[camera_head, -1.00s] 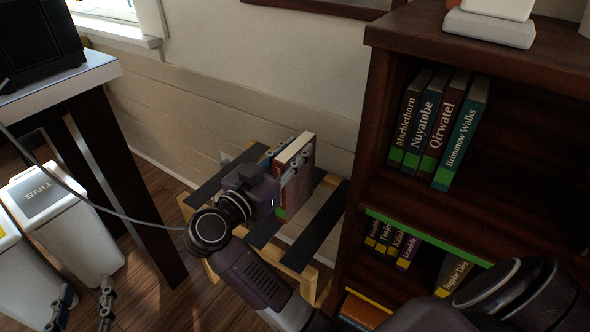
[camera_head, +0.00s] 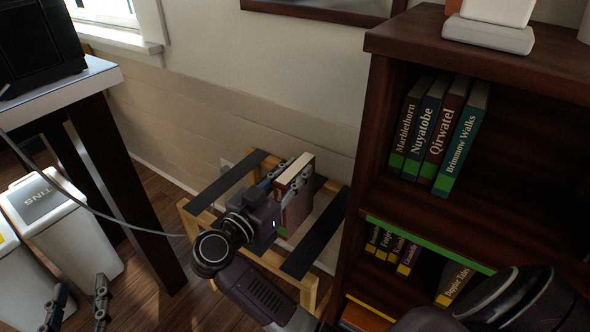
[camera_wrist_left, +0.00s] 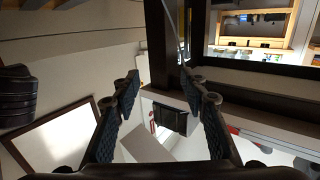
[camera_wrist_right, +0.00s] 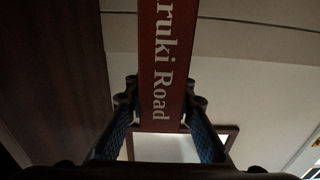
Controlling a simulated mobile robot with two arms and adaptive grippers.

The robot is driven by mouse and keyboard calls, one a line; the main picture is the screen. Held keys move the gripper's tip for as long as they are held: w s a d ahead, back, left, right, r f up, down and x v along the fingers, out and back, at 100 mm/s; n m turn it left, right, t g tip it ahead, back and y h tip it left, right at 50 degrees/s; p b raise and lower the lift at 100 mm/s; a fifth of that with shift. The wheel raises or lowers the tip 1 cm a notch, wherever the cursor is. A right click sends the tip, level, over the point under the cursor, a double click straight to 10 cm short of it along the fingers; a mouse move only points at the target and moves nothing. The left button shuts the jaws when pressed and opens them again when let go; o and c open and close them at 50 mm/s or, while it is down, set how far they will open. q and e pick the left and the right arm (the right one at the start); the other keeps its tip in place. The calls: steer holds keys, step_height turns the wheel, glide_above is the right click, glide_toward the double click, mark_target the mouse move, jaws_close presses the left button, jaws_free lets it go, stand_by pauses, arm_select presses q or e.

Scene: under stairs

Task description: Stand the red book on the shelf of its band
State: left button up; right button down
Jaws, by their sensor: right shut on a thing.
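The red book (camera_head: 297,208) is upright in my right gripper (camera_head: 283,186), over a wooden stand with dark slats. A bit of green shows low on its spine side. The dark bookcase (camera_head: 480,45) stands to the right. One shelf edge carries a green band (camera_head: 430,243); several green-banded books (camera_head: 428,130) lean on that shelf.
The slatted stand (camera_head: 312,236) is against the wall, left of the bookcase. A lower shelf has a yellow band (camera_head: 370,307). The green-banded shelf is bare right of its books. A table (camera_head: 75,92) and white bins (camera_head: 62,222) are at left.

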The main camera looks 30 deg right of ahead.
stand_by(0.5)
steer(key=c, duration=1.7)
jaws_free()
steer(key=shift+f, duration=0.15)
steer(key=shift+o, duration=0.2)
